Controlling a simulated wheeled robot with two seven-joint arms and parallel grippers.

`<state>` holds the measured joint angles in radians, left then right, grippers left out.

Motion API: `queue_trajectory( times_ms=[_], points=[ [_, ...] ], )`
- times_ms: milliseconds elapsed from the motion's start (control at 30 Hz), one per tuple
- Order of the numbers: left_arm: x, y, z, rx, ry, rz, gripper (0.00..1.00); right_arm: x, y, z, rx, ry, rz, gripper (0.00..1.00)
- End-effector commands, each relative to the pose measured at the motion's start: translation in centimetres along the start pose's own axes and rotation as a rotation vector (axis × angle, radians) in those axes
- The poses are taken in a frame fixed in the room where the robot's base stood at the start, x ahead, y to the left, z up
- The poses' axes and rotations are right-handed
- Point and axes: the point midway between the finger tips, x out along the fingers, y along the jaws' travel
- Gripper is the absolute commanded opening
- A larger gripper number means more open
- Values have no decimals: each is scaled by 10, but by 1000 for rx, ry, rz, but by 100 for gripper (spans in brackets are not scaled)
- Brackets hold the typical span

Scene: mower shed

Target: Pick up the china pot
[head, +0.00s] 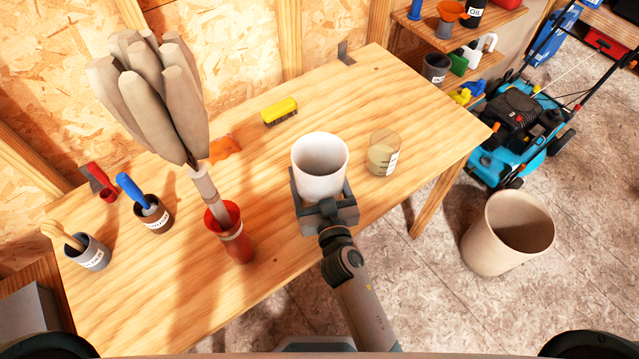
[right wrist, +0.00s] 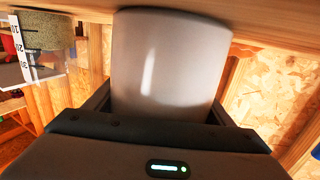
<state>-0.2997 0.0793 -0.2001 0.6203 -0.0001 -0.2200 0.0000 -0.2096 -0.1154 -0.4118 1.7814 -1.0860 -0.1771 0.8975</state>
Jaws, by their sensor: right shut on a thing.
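The china pot (head: 319,178) is a white, open-topped cylinder near the front edge of the wooden workbench (head: 335,98). My right gripper (head: 321,192) is shut on the pot, with a finger on each side of it. The pot stands upright and looks empty. In the right wrist view the pot (right wrist: 170,65) fills the middle between the fingers, its glossy side facing me. I cannot tell whether its base touches the bench. My left gripper is not in view.
Close to the pot's right stands a clear beaker (head: 383,155). To the left are a red pot (head: 237,245) with a large duster-like thing, a brown pot (head: 155,217) and a grey pot (head: 93,255). A yellow brush (head: 280,112) lies behind. A beige bin (head: 507,232) stands on the floor.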

Motion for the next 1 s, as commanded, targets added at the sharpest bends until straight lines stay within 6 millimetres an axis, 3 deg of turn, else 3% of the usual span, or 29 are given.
queue_trajectory(
  times_ms=[567,1000],
  points=[
    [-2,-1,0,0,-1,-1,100,0,0,-7,0,4,0,33],
    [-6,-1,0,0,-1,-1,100,-1,0,-32,0,7,-1,33]
  ],
)
